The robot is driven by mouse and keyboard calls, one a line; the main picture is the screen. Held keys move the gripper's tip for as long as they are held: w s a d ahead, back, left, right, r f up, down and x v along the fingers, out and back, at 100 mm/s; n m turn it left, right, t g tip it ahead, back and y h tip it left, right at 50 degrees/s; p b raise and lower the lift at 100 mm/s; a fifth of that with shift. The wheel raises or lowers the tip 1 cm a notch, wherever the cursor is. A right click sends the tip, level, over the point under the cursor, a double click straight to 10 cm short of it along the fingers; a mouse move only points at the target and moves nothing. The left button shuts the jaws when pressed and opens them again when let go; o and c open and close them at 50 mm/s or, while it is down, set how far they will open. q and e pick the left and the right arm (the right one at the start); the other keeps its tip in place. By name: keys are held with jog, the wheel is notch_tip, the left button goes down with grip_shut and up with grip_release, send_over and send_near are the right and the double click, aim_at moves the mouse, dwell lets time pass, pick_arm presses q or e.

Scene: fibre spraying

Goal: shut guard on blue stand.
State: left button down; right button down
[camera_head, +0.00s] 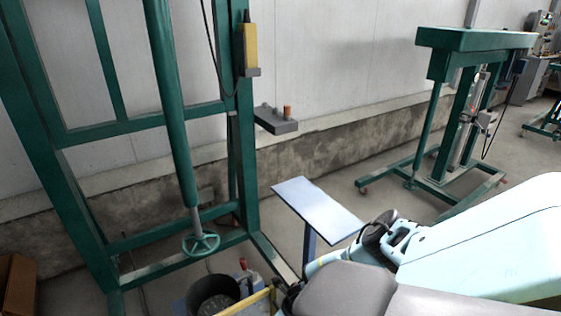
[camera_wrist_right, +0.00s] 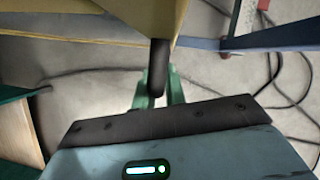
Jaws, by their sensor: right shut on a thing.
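In the right wrist view, my right gripper (camera_wrist_right: 158,92) has its green fingers shut on a short dark handle (camera_wrist_right: 158,68). The handle hangs down from the corner of a yellow panel (camera_wrist_right: 110,12), which looks like the guard. A blue bar (camera_wrist_right: 275,37) beside it at the right looks like part of the blue stand. In the head view, a yellow edge (camera_head: 248,302) shows at the bottom, next to my right arm (camera_head: 480,240). The arm hides the fingers and most of the stand there. How far the guard is open cannot be told. My left gripper is out of view.
A dark bucket (camera_head: 213,294) stands left of the yellow edge. A green frame (camera_head: 60,175) with a handwheel (camera_head: 200,243) rises at the left. A pale tabletop (camera_head: 315,208) on a post stands beyond my arm. Dark cables (camera_wrist_right: 275,90) lie on the floor.

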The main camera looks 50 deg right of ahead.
jog(key=c, duration=1.8)
grip_release()
jog(key=shift+w+d+r, duration=0.15)
jog(key=shift+w, duration=0.2)
jog(key=o, duration=0.3)
jog(key=shift+w, duration=0.1)
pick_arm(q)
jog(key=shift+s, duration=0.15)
pick_arm(e)
jog(key=shift+o, duration=0.2)
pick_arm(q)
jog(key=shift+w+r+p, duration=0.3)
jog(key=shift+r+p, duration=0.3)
pick_arm(e)
jog(key=s, duration=1.2)
jog(key=shift+s+a+r, duration=0.25)
jog(key=shift+s+r, duration=0.05)
jog(key=shift+r, duration=0.15)
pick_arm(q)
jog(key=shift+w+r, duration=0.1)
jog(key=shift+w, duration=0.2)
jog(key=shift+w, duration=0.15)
pick_arm(e)
jog(key=shift+a, duration=0.1)
